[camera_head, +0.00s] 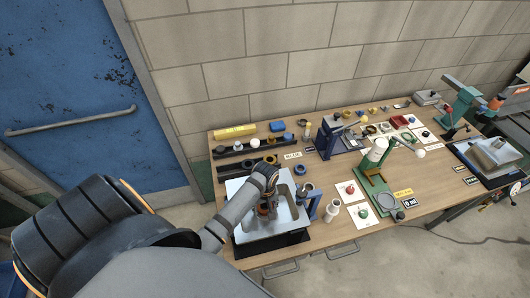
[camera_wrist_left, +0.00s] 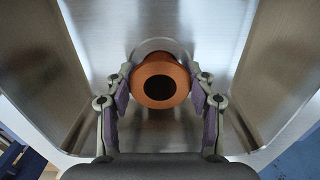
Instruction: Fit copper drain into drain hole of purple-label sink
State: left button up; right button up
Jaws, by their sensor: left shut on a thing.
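The copper drain (camera_wrist_left: 160,74) is a short copper-coloured ring with a dark round opening. My left gripper (camera_wrist_left: 160,88) is shut on it, one finger pad on each side. Behind the drain, a rounded recess (camera_wrist_left: 160,44) in the basin floor shows partly; the drain covers most of it, and I cannot tell whether the drain touches or enters it. The steel sink (camera_head: 290,222) stands at the table's left front, with my left gripper (camera_head: 267,208) reaching down into its basin. I cannot make out a purple label on it. My right gripper is not in view.
The sink rests on a black base (camera_head: 262,249). Dark racks with rings (camera_head: 245,165) lie behind it. A white cylinder (camera_head: 332,210) and a green press (camera_head: 375,185) stand to its right.

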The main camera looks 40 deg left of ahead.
pick_arm(q)
jog(key=shift+f, duration=0.4)
jog(key=o, duration=1.3)
jog(key=shift+o, duration=0.2)
notch_tip(320, 180, up, 12)
